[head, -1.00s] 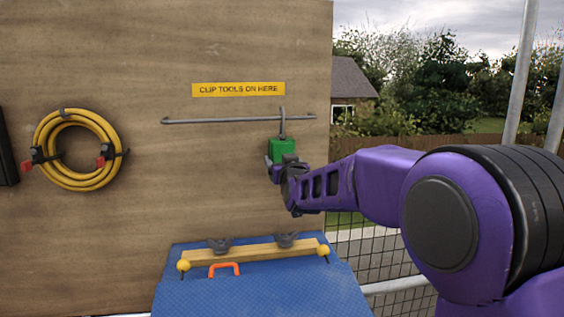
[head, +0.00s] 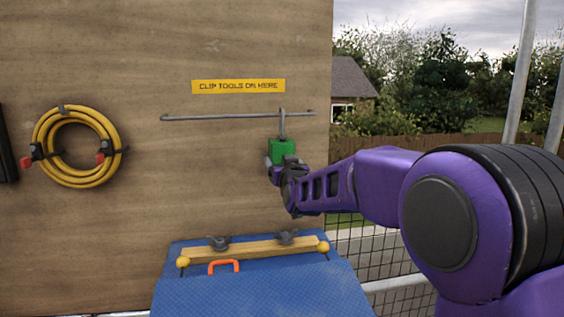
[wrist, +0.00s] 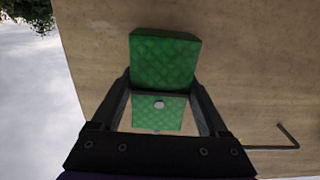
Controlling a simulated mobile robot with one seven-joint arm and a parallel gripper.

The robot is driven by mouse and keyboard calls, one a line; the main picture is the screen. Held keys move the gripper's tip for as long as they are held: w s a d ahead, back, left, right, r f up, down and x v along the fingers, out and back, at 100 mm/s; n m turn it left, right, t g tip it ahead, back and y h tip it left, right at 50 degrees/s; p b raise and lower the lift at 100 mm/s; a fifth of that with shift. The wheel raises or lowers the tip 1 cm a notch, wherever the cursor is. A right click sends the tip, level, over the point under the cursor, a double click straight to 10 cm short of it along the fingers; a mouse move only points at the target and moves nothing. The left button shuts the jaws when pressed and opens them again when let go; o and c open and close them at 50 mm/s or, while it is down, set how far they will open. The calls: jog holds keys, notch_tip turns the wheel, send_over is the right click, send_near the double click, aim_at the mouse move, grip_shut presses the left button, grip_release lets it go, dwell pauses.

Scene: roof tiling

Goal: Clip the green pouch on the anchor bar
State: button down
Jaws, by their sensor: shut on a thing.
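The green pouch (head: 282,147) is held in my gripper (head: 275,168), just below the right part of the anchor bar (head: 225,117). A grey hook (head: 282,122) stands up from the pouch and reaches the bar's height. In the head view its top appears to overlap the bar; I cannot tell whether it is around the bar or only in front of it. In the wrist view the green pouch (wrist: 165,60) sits between the two fingers of my gripper (wrist: 160,85). One bent end of the bar (wrist: 288,137) shows at the lower right there.
A yellow sign (head: 238,86) is above the bar on the wooden board (head: 200,200). A coiled yellow hose (head: 78,147) hangs at the left. Below is a blue surface (head: 260,290) with a wooden rail (head: 255,249) and an orange handle (head: 224,266).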

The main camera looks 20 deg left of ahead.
grip_release()
jog(key=shift+r, duration=0.1)
jog(key=shift+s, duration=0.1)
